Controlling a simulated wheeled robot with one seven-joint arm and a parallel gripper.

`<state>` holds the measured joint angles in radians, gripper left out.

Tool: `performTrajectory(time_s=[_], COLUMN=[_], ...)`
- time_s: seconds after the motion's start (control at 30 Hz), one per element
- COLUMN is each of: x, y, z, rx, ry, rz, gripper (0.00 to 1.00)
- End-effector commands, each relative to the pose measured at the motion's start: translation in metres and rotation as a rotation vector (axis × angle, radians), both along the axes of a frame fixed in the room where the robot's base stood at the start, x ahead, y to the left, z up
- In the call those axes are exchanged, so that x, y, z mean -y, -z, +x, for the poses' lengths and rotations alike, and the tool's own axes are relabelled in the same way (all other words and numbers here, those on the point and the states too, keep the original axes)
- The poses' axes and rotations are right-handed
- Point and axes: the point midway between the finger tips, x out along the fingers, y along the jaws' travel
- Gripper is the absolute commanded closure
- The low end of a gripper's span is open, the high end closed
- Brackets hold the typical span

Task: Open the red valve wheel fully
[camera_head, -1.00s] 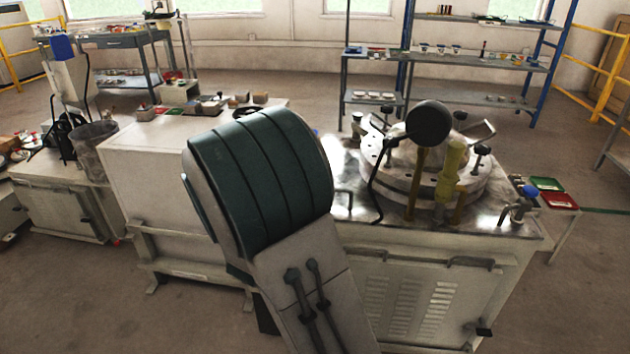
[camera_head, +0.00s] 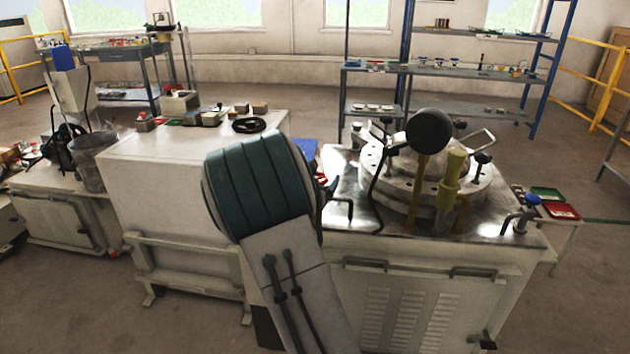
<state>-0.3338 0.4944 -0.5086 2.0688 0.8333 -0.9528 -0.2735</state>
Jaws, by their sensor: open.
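My arm (camera_head: 262,190), with a dark green banded elbow, covers the middle of the view. My gripper is not visible; it may be hidden behind the arm. A small red piece (camera_head: 323,181) shows just right of the elbow, beside the left edge of the metal-topped cabinet. It is mostly hidden, and I cannot tell whether it is the red valve wheel. No whole red wheel is in sight.
A metal-topped cabinet (camera_head: 350,205) carries a round flanged machine (camera_head: 380,180) with a black ball-ended lever (camera_head: 430,130). A small blue-handled tap (camera_head: 530,201) stands at its right corner. A white box-like unit (camera_head: 150,185) stands left of my arm. Open floor lies behind.

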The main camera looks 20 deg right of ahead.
Motion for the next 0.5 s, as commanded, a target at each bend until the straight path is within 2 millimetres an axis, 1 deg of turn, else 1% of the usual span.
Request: performTrajectory(time_s=[0.23, 0.27, 0.3, 0.37, 0.4, 0.43, 0.5], x=[0.0008, 0.0007, 0.0007, 0.0006, 0.0006, 0.0006, 0.0006], y=[0.0000, 0.0000, 0.0000, 0.0000, 0.0000, 0.0000, 0.0000], z=[0.0008, 0.0007, 0.0007, 0.0008, 0.0007, 0.0007, 0.0007], rx=[0.000, 0.000, 0.000, 0.000, 0.000, 0.000, 0.000], ry=[0.000, 0.000, 0.000, 0.000, 0.000, 0.000, 0.000], rz=[0.000, 0.000, 0.000, 0.000, 0.000, 0.000, 0.000], gripper=[0.12, 0.15, 0.26, 0.43, 0.54, 0.57, 0.57])
